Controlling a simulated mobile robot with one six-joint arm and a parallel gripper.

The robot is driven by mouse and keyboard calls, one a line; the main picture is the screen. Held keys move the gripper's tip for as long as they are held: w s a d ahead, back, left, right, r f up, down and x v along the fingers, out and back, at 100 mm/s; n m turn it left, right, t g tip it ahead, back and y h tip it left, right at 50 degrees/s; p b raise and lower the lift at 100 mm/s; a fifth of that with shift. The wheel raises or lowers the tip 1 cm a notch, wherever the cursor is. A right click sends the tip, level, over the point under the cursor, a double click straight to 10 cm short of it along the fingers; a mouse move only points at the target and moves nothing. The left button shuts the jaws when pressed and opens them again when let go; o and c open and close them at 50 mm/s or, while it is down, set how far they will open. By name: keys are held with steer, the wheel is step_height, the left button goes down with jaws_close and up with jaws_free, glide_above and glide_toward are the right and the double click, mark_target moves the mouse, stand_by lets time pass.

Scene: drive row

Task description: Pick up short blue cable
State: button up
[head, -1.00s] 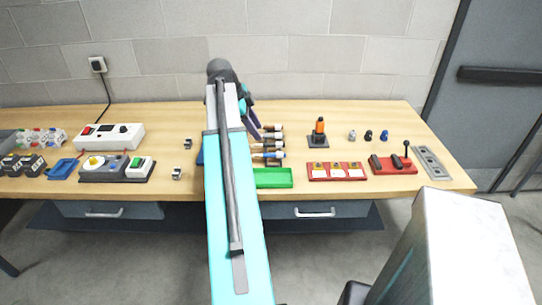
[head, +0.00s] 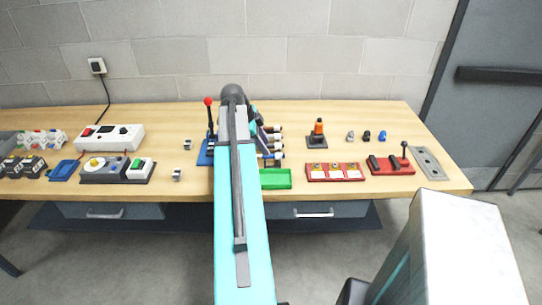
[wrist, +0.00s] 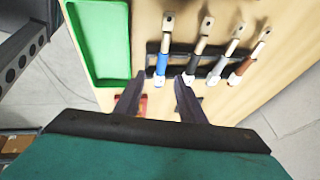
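The short blue cable (wrist: 162,64) has a blue sleeve and a pale metal lug end. It is the leftmost of a row of similar cables in a dark rack (wrist: 187,64) in the wrist view. My gripper (wrist: 159,82) is open and empty, with its two dark fingers apart. Its fingertips point at the blue sleeve's near end, one on either side of its line; I cannot tell whether they touch it. In the head view my arm covers most of the gripper and part of the cable row.
A green tray (head: 276,179) lies beside the rack. A blue base with a red-knobbed lever (head: 208,102) is left of my arm. Red panels (head: 335,172) lie farther right.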

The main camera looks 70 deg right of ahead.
steer(key=shift+f, duration=0.1)
stand_by(0.3)
steer(key=shift+p+x, duration=1.1)
steer(key=shift+x, duration=1.5)
steer(key=shift+d, duration=0.1)
jaws_close()
